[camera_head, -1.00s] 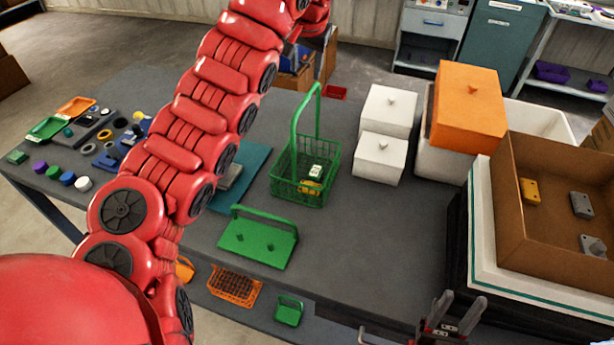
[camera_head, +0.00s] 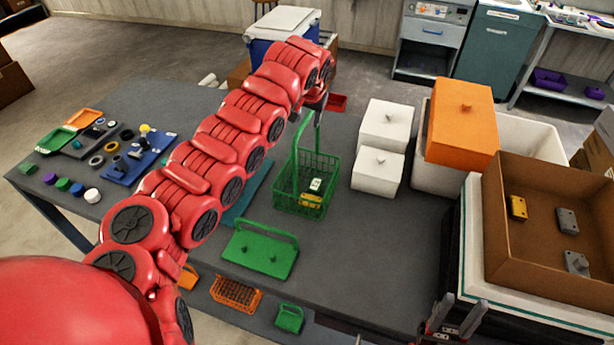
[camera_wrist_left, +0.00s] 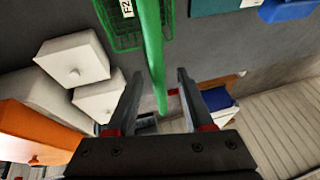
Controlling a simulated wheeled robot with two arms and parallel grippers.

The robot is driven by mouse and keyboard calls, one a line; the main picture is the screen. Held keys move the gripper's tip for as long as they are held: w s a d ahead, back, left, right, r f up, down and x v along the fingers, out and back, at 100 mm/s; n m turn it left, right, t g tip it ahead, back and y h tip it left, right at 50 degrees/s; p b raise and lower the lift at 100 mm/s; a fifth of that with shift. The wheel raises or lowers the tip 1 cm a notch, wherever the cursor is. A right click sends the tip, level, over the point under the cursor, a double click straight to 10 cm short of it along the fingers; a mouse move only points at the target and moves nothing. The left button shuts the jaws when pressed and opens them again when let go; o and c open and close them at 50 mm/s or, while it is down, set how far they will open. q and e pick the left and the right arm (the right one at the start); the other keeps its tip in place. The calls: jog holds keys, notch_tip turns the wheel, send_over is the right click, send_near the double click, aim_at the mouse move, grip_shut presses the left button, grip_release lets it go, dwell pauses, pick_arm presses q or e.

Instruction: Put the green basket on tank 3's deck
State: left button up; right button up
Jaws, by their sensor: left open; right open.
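The green wire basket (camera_head: 301,201) stands upright on the dark table, its tall handle raised. A small white item and a yellow item lie inside it. My left gripper (camera_head: 318,108) is at the top of the handle. In the left wrist view its open fingers (camera_wrist_left: 157,82) have the green handle (camera_wrist_left: 152,35) between them, not clamped. My right gripper (camera_head: 450,318) is open and empty at the bottom edge. Two small white lidded tanks (camera_head: 377,172) and a larger tank with an orange lid (camera_head: 462,125) stand to the right. No tank number is readable.
A green lid with a handle (camera_head: 262,252) lies in front of the basket. A brown box (camera_head: 500,215) with several blocks stands at the right. Coloured caps, rings and trays (camera_head: 85,117) fill the left end.

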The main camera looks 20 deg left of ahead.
pick_arm(q)
jog(key=shift+f+b, duration=0.35)
jog(key=shift+b, duration=0.4)
dwell(0.5)
grip_shut()
dwell(0.4)
dwell(1.1)
